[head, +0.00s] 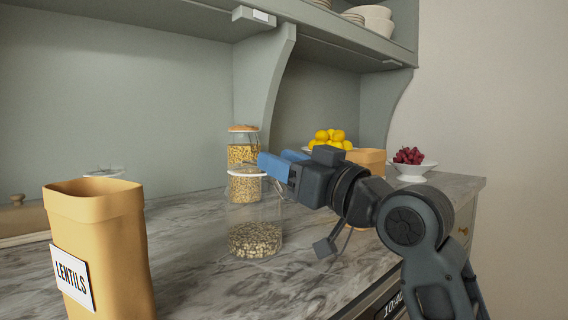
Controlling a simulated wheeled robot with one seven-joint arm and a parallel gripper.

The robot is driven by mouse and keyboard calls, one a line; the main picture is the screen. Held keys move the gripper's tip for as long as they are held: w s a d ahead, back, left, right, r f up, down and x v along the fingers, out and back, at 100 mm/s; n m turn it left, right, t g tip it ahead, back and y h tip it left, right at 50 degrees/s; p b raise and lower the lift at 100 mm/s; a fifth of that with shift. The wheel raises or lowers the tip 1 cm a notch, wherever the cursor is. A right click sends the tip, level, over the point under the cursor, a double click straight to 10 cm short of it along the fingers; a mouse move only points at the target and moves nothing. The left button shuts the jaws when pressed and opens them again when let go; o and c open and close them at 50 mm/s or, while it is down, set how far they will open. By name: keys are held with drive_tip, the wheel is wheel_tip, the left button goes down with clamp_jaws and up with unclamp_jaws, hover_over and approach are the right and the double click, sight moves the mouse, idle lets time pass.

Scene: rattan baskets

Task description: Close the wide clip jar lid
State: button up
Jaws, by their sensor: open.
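A wide clear glass jar (254,238) stands on the marble counter in the head view, partly filled with pale grains or seeds. A white ring (246,173) shows at its top. My gripper (276,161) reaches in from the right with its blue fingers open, at the right side of the jar's top. I cannot tell whether the fingers touch the jar. The fingers hide part of the rim, and I cannot make out the lid's position clearly.
A taller jar (243,142) with a wooden lid stands close behind. A tan "LENTILS" bag (100,235) stands at the front left. Yellow fruit (329,137), another tan container (368,158) and a bowl (412,170) of grapes are behind my arm. A shelf overhangs the counter (195,280).

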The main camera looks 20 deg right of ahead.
drive_tip(key=v, duration=0.7)
drive_tip(key=shift+s+d, duration=0.2)
drive_tip(key=shift+s, duration=0.2)
